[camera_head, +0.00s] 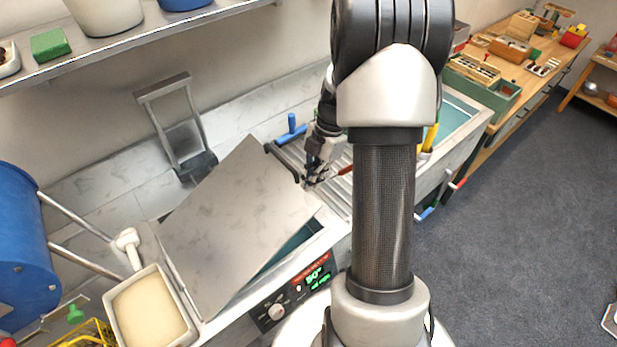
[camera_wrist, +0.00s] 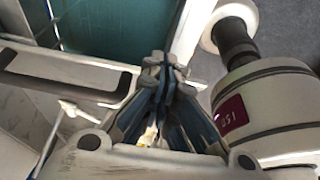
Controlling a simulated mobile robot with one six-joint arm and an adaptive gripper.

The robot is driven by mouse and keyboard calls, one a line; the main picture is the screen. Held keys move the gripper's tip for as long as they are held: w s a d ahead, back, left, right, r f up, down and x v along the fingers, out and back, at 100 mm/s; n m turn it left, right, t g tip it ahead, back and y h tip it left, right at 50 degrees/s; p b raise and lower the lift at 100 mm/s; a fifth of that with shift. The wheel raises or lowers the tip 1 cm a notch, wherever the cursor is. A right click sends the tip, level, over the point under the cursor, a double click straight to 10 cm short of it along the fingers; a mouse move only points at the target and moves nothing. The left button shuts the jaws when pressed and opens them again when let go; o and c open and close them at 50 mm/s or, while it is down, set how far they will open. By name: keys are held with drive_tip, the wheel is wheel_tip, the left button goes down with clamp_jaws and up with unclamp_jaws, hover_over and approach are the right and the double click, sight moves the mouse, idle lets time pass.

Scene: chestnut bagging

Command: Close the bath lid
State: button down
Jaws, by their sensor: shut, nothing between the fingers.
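The bath lid (camera_head: 235,225) is a grey metal plate in the head view. It stands tilted over the bath (camera_head: 328,236), with a strip of teal interior showing beneath its right front edge. My gripper (camera_head: 315,174) is beyond the lid's right corner, above the slatted counter. A dark handle-like piece lies between the lid's corner and my gripper; I cannot tell whether they touch. In the wrist view my gripper (camera_wrist: 166,75) has its fingertips together with nothing between them.
A control panel (camera_head: 295,295) is on the bath's front. A cream-filled tub (camera_head: 150,312) stands at the lid's left, near a blue drum (camera_head: 25,255). A metal frame (camera_head: 178,125) stands behind the lid. A shelf (camera_head: 130,38) overhangs the back left. Carpet is clear at right.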

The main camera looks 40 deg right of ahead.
drive_tip(key=d+f+b, duration=0.1)
drive_tip(key=f+b, duration=0.1)
drive_tip(key=f, duration=0.2)
drive_tip(key=d+f+b, duration=0.1)
drive_tip(key=f+b, duration=0.1)
drive_tip(key=f, duration=0.2)
drive_tip(key=d+f+b, duration=0.2)
drive_tip(key=f+b, duration=0.1)
drive_tip(key=f, duration=0.1)
drive_tip(key=shift+f, duration=0.3)
drive_tip(key=v, duration=1.1)
drive_tip(key=h+p, duration=0.3)
drive_tip(key=h, duration=0.2)
approach(314, 201)
drive_tip(key=f, duration=0.3)
drive_tip(key=d+f, duration=0.1)
drive_tip(key=f, duration=0.1)
drive_tip(key=shift+f, duration=0.1)
drive_tip(key=shift+a+f, duration=0.1)
drive_tip(key=shift+f, duration=0.05)
drive_tip(key=f+b, duration=0.2)
drive_tip(key=f, duration=0.2)
drive_tip(key=d+f+b, duration=0.1)
drive_tip(key=f+b, duration=0.1)
drive_tip(key=f, duration=0.3)
drive_tip(key=f+b, duration=0.2)
drive_tip(key=f, duration=0.2)
drive_tip(key=shift+d+f, duration=0.35)
drive_tip(key=shift+d, duration=0.05)
